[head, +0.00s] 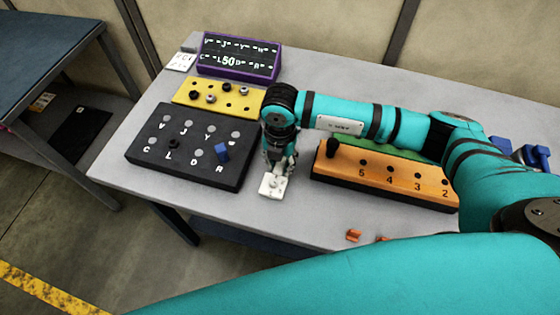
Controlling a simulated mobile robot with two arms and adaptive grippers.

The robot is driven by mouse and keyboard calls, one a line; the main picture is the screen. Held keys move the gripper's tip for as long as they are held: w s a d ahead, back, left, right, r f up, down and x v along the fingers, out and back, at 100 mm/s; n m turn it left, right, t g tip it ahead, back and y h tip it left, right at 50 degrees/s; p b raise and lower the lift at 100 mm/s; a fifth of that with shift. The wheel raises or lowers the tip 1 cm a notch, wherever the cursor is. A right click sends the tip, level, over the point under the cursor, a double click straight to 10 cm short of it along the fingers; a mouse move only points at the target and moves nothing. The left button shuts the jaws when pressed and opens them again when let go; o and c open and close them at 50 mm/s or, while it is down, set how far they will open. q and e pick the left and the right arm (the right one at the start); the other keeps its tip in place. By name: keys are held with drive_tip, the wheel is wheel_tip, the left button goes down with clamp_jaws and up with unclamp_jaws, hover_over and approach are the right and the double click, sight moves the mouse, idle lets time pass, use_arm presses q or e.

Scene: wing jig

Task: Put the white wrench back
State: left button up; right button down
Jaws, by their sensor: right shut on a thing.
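My right gripper (278,168) points down over the grey table, between the black lettered board and the orange numbered block. It is shut on a small white piece at its fingertips, which I take to be the white wrench (271,186). Dark marks show on its face; its full shape is partly hidden by the fingers. I cannot tell whether it touches the table. The black board (185,178) has grey round spots, white letters and a blue peg (222,152). The orange block (345,173) has numbered holes and a black knob (332,147). My left gripper is not in view.
A yellow board (245,104) with several fasteners and a purple-framed display (240,56) stand at the back. A green strip (400,145) lies behind the orange block. Small orange pieces (353,236) lie near the front edge. Blue parts (503,145) are at far right.

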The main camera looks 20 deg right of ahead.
drive_tip(key=c, duration=1)
unclamp_jaws()
drive_tip(key=shift+o, duration=0.2)
wheel_tip(320, 180, up, 12)
